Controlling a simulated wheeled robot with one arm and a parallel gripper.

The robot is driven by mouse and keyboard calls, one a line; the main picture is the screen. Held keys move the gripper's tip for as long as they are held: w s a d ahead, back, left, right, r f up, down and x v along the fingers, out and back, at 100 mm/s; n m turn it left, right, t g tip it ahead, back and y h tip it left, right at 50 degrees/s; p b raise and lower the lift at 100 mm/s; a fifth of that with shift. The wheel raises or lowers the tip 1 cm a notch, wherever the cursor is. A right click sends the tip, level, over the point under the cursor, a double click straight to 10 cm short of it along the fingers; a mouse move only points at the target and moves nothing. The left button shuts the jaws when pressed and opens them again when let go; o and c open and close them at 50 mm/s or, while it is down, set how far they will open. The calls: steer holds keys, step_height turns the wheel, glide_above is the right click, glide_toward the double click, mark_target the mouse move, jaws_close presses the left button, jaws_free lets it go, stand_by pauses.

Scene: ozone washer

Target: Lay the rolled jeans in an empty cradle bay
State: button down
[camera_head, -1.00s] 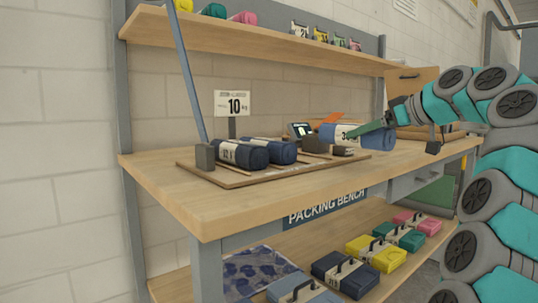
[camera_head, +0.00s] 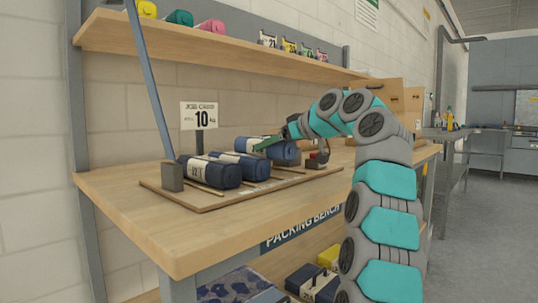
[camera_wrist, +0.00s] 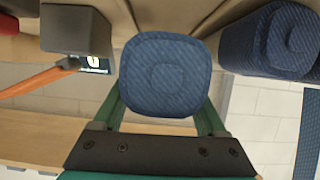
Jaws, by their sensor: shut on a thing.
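The rolled jeans (camera_head: 284,152), a dark blue denim roll, are held over the right part of the cradle (camera_head: 200,202), a flat wooden board with strips. They also show end-on in the wrist view (camera_wrist: 165,75). My gripper (camera_head: 268,144), with green fingers, is shut on them; in the wrist view (camera_wrist: 163,108) the fingers lie either side of the roll. Two other labelled rolls lie in the left bays: one at the left (camera_head: 212,173) and one in the middle (camera_head: 246,163). The held roll is just right of the middle one. I cannot tell whether it touches the board.
A grey end block (camera_head: 172,177) stands at the board's left end. A shelf (camera_head: 230,48) with rolls hangs above. The bench's front left (camera_head: 150,235) is clear.

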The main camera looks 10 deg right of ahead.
mark_target(291, 147)
steer(key=shift+w+a, duration=0.3)
steer(key=shift+a, duration=0.05)
steer(key=shift+f+b, duration=1.4)
steer(key=shift+f, duration=0.4)
jaws_free()
steer(key=v, duration=1.2)
steer(key=shift+s, duration=0.1)
